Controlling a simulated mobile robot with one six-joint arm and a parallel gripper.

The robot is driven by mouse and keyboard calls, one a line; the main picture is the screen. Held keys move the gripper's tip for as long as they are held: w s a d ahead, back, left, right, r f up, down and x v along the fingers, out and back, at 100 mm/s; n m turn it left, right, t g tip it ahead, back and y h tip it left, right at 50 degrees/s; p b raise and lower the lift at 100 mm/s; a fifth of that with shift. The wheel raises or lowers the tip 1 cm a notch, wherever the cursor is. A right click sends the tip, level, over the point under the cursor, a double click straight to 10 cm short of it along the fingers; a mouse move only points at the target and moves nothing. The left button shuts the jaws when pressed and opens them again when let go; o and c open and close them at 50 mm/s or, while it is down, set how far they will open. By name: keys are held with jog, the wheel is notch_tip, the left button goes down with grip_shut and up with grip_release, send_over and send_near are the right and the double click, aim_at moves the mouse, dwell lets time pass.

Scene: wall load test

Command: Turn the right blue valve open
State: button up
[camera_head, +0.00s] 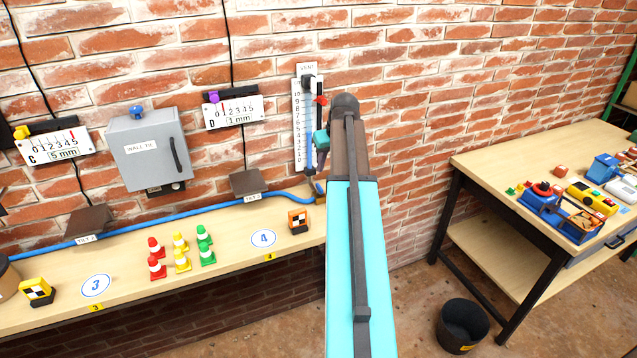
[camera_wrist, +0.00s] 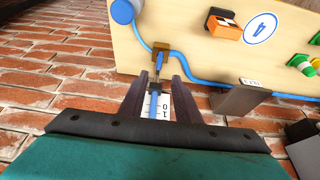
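In the wrist view, a brass-coloured fitting (camera_wrist: 160,48) with a short blue part (camera_wrist: 160,58) sits at the end of the blue hose (camera_wrist: 200,82). I cannot tell whether this blue part is the right blue valve. My gripper (camera_wrist: 157,82) is open, its dark fingers on either side of a blue upright tube (camera_wrist: 158,104) in front of the white scale. No contact is clear. In the head view, the white VENT scale (camera_head: 298,140) hangs on the brick wall; my gripper is partly hidden behind my arm there. The fitting (camera_head: 319,188) shows at the bench's right end.
A bench (camera_head: 225,245) holds small red, yellow and green cones (camera_head: 181,256) and an orange block (camera_head: 298,221). A grey wall box (camera_head: 148,150) with a blue top knob (camera_head: 136,112) hangs left. A second table (camera_head: 510,165) and a black bin (camera_head: 463,325) stand right.

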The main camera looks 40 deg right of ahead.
aim_at(320, 188)
jog(key=shift+w, duration=0.15)
jog(key=shift+f, duration=0.1)
jog(key=shift+p+x, duration=2.25)
jog(key=shift+x, duration=4.5)
grip_shut()
